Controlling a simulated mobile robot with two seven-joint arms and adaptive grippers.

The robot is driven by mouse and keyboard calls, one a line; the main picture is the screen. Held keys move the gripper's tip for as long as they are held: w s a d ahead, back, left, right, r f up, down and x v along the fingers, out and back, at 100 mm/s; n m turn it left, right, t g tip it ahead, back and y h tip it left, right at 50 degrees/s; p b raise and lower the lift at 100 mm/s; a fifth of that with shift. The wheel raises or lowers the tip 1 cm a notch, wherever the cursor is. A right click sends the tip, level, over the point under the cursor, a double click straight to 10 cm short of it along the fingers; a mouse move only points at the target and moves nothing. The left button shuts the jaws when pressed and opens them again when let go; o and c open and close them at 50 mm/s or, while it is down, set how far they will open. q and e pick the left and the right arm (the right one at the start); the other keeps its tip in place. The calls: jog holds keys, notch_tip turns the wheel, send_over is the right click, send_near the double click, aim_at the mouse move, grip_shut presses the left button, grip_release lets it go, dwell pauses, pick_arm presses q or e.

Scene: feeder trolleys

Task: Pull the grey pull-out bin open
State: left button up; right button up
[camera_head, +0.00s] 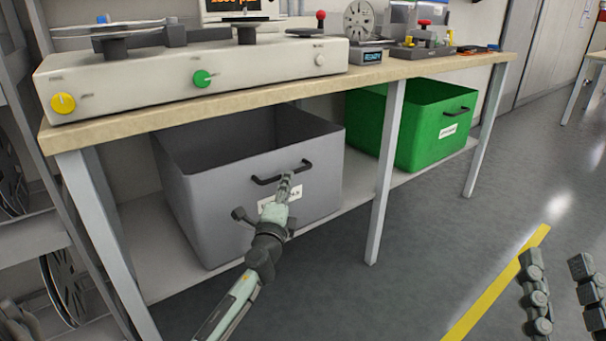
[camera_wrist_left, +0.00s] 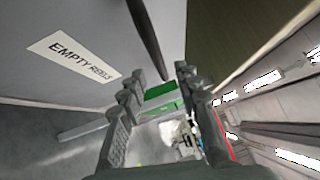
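The grey pull-out bin (camera_head: 225,215) stands on the shelf under the workbench, with its open top partly shaded by the bench top. Its dark bar handle (camera_head: 268,181) is on the front wall above a white label. My left gripper (camera_head: 285,180) is at the handle's right part, in front of the bin. In the left wrist view its two fingers (camera_wrist_left: 160,72) are apart, and the dark handle bar (camera_wrist_left: 150,40) reaches down to near their tips. I cannot tell whether they touch it. My right gripper (camera_head: 563,262) is open and empty over the floor at lower right.
A green bin (camera_head: 428,115) with a handle stands to the right on the same shelf. A bench leg (camera_head: 384,175) stands between the two bins. The workbench top (camera_head: 250,98) is above the grey bin. The floor (camera_head: 420,240) in front is clear, with a yellow line.

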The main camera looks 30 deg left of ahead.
pick_arm(q)
jog(key=x, duration=0.5)
jog(key=shift+w+a, duration=0.1)
jog(key=shift+w, duration=0.25)
grip_shut()
